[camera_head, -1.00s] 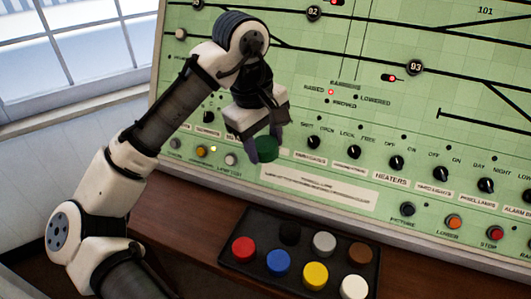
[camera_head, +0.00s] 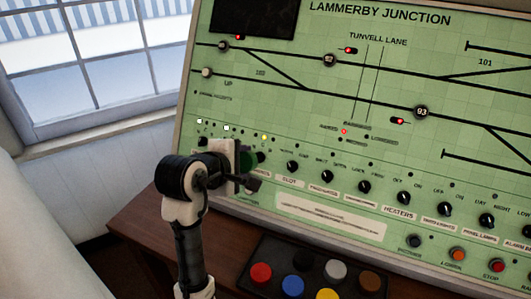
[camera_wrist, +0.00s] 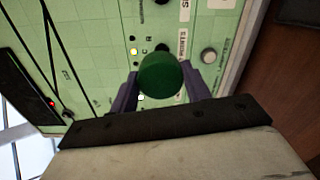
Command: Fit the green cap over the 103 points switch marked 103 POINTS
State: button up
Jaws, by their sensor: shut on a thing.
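My gripper (camera_head: 246,168) is shut on the green cap (camera_head: 250,159), in front of the panel's lower left part. In the wrist view, the round green cap (camera_wrist: 163,78) sits between the two dark fingers of my gripper (camera_wrist: 160,88), with its rounded face toward the camera. The cap hides the part of the panel behind it. I cannot tell whether it touches the panel.
The green panel (camera_head: 295,110) bears several black knobs, lamps and labels. A black tray (camera_head: 313,276) with several coloured caps lies on the brown wooden desk (camera_head: 135,226) below it. A window (camera_head: 85,60) is at the left.

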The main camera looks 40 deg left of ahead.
aim_at(256, 159)
jog(key=shift+s+a+f+y, duration=0.2)
jog(key=shift+a+f+y, duration=0.05)
jog(key=shift+f+y, duration=0.05)
jog(key=shift+w+a+f+b, duration=0.2)
jog(key=shift+w+f+b, duration=0.25)
jog(key=shift+b, duration=0.1)
jog(key=shift+r+b+x, duration=0.1)
jog(key=shift+b+x, duration=0.8)
jog(key=shift+x, duration=1.15)
jog(key=shift+r+b+x, duration=0.15)
jog(key=shift+b+x, duration=0.75)
jog(key=shift+x, duration=1.15)
jog(key=shift+w, duration=0.15)
jog(key=shift+f+p, duration=0.1)
jog(key=shift+p, duration=0.4)
jog(key=o, duration=1.5)
